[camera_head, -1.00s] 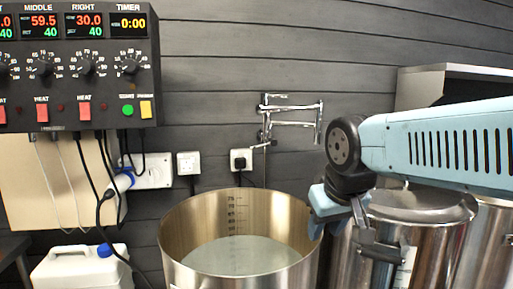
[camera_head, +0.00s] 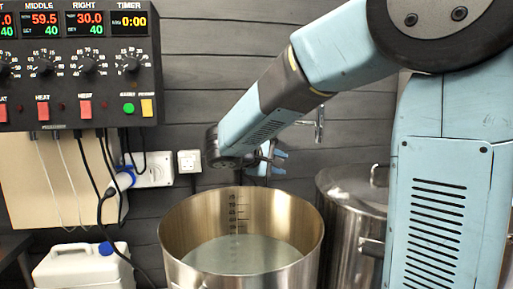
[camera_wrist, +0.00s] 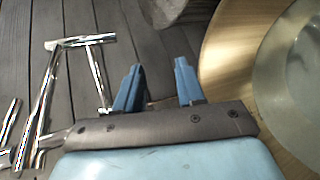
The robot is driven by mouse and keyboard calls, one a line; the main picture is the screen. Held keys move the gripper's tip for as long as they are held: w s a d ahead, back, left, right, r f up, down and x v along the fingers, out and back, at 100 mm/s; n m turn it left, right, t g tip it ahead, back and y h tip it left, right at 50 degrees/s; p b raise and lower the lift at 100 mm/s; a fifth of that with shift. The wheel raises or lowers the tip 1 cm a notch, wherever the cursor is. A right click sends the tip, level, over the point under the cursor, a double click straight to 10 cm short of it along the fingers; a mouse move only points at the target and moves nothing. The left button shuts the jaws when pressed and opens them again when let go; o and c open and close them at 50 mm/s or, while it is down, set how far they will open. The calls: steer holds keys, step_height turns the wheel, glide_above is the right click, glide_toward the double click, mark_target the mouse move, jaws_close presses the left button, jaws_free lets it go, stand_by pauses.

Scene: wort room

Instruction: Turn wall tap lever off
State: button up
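The chrome wall tap shows in the head view only as a short vertical piece (camera_head: 319,125); my arm hides the rest. In the wrist view the tap's chrome tubes (camera_wrist: 45,100) stand against the dark wall boards, left of my gripper (camera_wrist: 158,72). A separate chrome piece (camera_wrist: 9,122) shows at the left edge; I cannot tell whether it is the lever. My gripper is open, its two blue fingers apart with nothing between them. In the head view my gripper (camera_head: 271,157) is by the wall below the tap, partly hidden by my arm.
A large open steel pot (camera_head: 175,235) with liquid stands below my wrist. A lidded steel pot (camera_head: 345,215) is to its right. The control panel (camera_head: 75,65), wall sockets (camera_head: 189,161) and a white canister (camera_head: 80,268) are on the left.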

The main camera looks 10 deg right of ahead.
steer(key=w+a+n+t+h, duration=0.1)
steer(key=w+a+n+t, duration=0.4)
steer(key=w+a, duration=0.6)
steer(key=shift+m+t, duration=0.4)
steer(key=shift+m, duration=0.2)
steer(key=x, duration=1.2)
steer(key=shift+d+r, duration=0.3)
steer(key=shift+c, duration=0.3)
jaws_close()
